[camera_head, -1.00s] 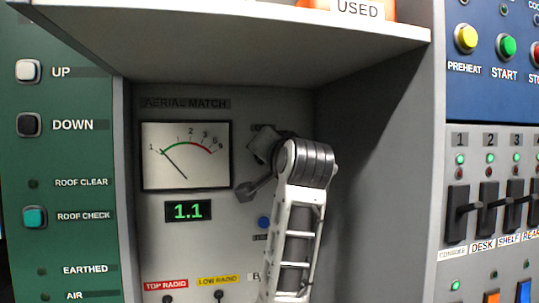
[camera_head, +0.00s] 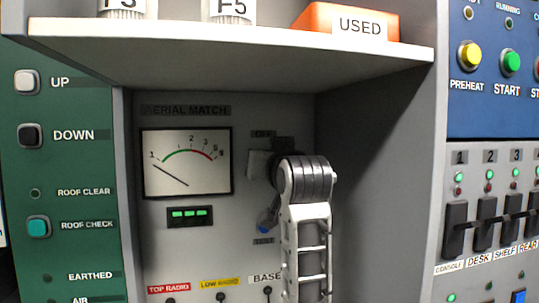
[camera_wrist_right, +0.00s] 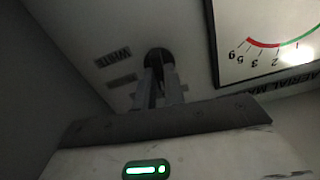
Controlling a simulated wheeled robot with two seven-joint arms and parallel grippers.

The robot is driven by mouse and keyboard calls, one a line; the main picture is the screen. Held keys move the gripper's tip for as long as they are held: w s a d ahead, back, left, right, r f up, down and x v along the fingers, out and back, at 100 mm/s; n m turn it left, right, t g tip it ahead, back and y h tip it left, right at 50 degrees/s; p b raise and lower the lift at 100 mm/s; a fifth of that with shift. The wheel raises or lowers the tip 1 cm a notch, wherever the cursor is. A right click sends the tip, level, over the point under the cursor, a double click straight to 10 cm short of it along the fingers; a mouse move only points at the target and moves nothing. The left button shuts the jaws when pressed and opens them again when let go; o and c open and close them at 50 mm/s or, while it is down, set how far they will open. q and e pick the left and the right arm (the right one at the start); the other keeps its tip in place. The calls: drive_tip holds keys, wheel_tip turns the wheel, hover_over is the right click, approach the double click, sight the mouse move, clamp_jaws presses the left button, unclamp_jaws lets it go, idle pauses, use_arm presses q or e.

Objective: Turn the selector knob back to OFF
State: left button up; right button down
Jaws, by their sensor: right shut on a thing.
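The selector knob (camera_wrist_right: 157,55) is a dark round shape on the grey AERIAL MATCH panel (camera_wrist_right: 185,40). It shows in the right wrist view between and beyond the fingertips of my right gripper (camera_wrist_right: 160,82), which is shut on it. In the head view my right gripper (camera_head: 262,166) is at the panel right of the meter, just below the OFF label (camera_head: 263,133). My wrist hides most of the knob there, so its pointer cannot be read. The meter (camera_head: 187,163) needle points near 1, and the small display (camera_head: 190,216) shows green dashes. My left gripper is not in view.
A white shelf (camera_head: 230,45) overhangs the recess, with an orange USED box (camera_head: 345,22) on it. The recess side wall (camera_head: 385,180) stands close right of my arm. A blue button (camera_head: 265,220) and several small toggles sit below the knob.

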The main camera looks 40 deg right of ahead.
drive_tip(key=shift+n+p, duration=0.3)
drive_tip(key=shift+n, duration=0.3)
drive_tip(key=c, duration=1.5)
unclamp_jaws()
drive_tip(key=shift+a, duration=0.15)
